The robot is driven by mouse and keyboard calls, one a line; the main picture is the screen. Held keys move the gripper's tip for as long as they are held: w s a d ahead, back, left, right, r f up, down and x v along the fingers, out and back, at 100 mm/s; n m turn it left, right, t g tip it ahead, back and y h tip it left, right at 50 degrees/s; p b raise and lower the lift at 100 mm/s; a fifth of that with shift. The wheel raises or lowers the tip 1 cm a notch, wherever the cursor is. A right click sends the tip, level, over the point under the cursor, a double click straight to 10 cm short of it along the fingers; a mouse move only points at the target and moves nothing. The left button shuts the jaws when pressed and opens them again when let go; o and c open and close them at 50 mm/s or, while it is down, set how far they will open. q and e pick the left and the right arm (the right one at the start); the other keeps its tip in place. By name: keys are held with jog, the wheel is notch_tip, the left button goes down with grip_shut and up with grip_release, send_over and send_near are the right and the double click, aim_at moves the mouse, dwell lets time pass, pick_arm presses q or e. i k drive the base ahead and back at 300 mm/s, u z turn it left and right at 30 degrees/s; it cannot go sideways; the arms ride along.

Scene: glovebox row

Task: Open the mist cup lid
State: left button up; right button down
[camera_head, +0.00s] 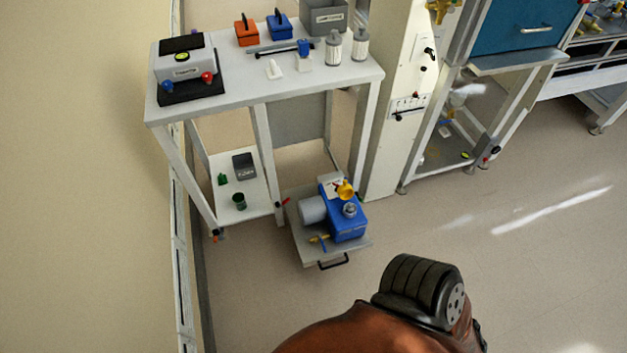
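A blue pump (349,229) with a grey cylindrical motor (313,209) sits on a low pull-out tray (306,250) under the bench. On top of the pump is a small grey cup-like fitting (349,210), which may be the mist cup. A yellow round part (346,190) stands just behind it; I cannot tell whether this is its lid or how it is hinged. Neither of my grippers is in view. Nothing of mine is seen touching the pump.
The tray has a black front handle (333,263). A white bench (265,85) with boxes, canisters and a grey device stands above. A low shelf (255,205) is left of the pump. A tall cabinet (398,100) stands right. Floor (480,240) in front is clear.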

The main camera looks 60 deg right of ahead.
aim_at(345, 191)
jog(key=u, duration=0.85)
jog(key=k, duration=1.25)
jog(key=z, duration=1.75)
